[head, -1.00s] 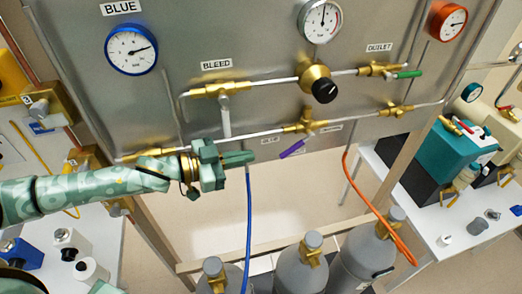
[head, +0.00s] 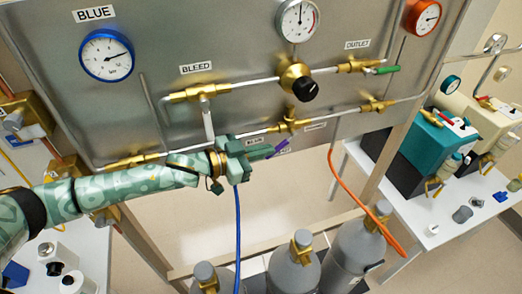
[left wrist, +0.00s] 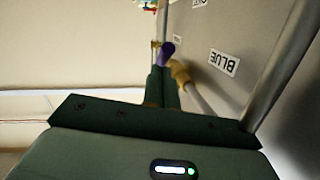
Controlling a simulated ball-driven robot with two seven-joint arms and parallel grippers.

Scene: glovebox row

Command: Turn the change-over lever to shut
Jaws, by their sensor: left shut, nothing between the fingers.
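The change-over lever (head: 279,148) is a short purple handle below a brass valve (head: 289,124) on the lower pipe of the steel panel. It points down and to the left. My left gripper (head: 265,153) is green and shut with nothing in it. Its fingertips are right at the lever's lower left end. I cannot tell whether they touch it. In the left wrist view the round purple end of the lever (left wrist: 167,48) shows just past the shut fingers (left wrist: 160,85). Small labels sit around the lever, too small to read surely. My right gripper is not in view.
A blue-rimmed gauge (head: 107,55) and a black knob (head: 305,88) are on the panel above. A green handle (head: 386,70) sits at the outlet. A blue hose (head: 238,240) and an orange hose (head: 362,205) hang below, near grey cylinders (head: 293,268).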

